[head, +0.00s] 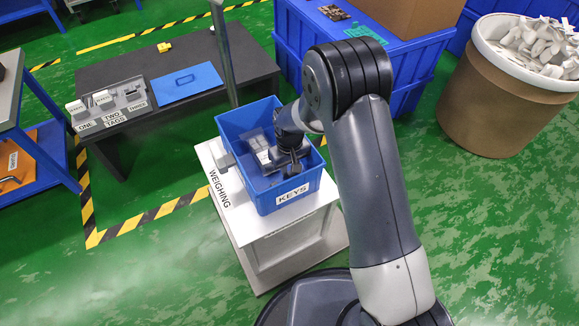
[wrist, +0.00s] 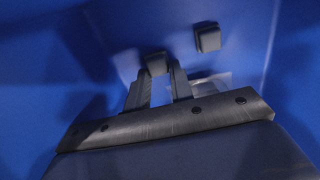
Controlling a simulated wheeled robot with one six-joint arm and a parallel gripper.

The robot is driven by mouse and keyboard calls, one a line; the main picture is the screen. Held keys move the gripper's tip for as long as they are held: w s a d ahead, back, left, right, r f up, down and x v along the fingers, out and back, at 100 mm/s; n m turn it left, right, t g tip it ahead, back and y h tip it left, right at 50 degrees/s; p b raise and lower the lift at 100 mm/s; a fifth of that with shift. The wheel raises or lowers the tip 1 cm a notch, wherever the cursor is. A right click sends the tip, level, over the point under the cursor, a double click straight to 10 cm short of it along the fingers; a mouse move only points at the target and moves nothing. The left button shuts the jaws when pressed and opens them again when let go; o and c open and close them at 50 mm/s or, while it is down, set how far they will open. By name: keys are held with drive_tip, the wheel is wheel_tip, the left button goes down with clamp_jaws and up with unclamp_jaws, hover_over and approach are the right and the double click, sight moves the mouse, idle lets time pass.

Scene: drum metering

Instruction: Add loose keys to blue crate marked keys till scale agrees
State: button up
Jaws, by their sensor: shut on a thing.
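The blue crate labelled KEYS (head: 268,203) sits on a white stand marked WEIGHING (head: 226,190). My gripper (head: 291,168) reaches down inside the crate. In the wrist view my gripper (wrist: 157,78) is shut on a small dark block-like key (wrist: 156,63), with blue crate surface all around it. Another dark key (wrist: 208,38) lies in the crate, apart from the fingers. Pale and grey pieces (head: 262,156) also show in the crate beside the gripper. My arm hides part of the crate's right side. No scale reading is legible.
A brown drum (head: 480,105) at the right holds many pale loose pieces (head: 540,45). A metal post (head: 222,50) stands behind the crate.

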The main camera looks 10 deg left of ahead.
sight(289, 171)
drive_tip(key=shift+f, duration=0.15)
drive_tip(key=o, duration=1)
drive_tip(key=shift+o, duration=0.2)
wheel_tip(289, 171, up, 11)
drive_tip(key=p, duration=0.2)
drive_tip(key=shift+f, duration=0.1)
wheel_tip(289, 171, down, 11)
drive_tip(key=shift+r+b, duration=0.1)
drive_tip(key=shift+b, duration=1)
drive_tip(key=shift+r+p, duration=0.3)
drive_tip(key=shift+r, duration=0.05)
